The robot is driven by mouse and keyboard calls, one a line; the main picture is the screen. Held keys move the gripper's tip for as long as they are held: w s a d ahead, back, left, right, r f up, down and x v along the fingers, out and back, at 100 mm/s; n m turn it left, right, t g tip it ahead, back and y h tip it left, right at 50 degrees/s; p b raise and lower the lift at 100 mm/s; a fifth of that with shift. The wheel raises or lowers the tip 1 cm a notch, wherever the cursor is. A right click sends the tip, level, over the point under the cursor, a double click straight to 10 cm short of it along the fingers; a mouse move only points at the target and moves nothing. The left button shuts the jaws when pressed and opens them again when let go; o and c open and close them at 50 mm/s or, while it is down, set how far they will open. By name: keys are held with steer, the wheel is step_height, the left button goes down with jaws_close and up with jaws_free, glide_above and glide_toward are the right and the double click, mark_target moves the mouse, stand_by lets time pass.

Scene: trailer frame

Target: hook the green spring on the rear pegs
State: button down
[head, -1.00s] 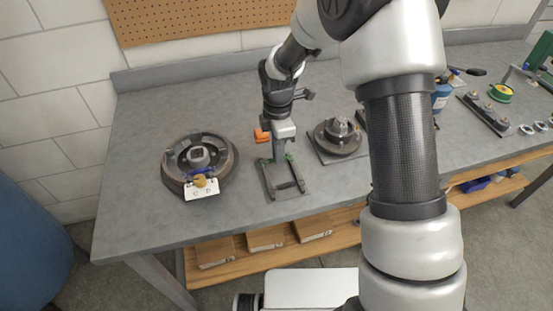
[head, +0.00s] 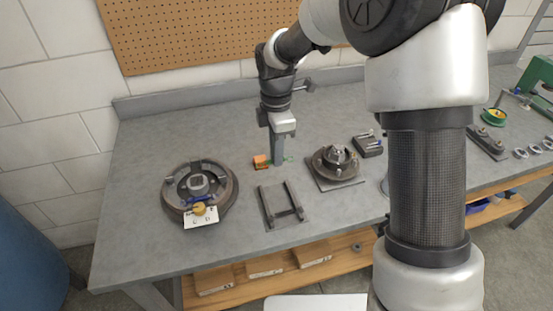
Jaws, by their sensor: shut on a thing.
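The small dark frame (head: 268,208) lies on the bench, with two raised rails and a crossbar; its pegs are too small to make out. My gripper (head: 277,163) points down just behind the frame, close to the bench top. It is shut on the green spring (head: 287,158), which shows as thin green bits on both sides of the fingertips. The spring is apart from the frame; whether it touches the bench I cannot tell. Most of it is hidden by the fingers.
A round drum assembly (head: 229,198) with a white tag (head: 201,217) lies left of the frame. A hub on a plate (head: 337,184) stands to the right. The bench's front left is clear.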

steer(key=shift+r+p, duration=1.05)
steer(key=shift+r, duration=0.3)
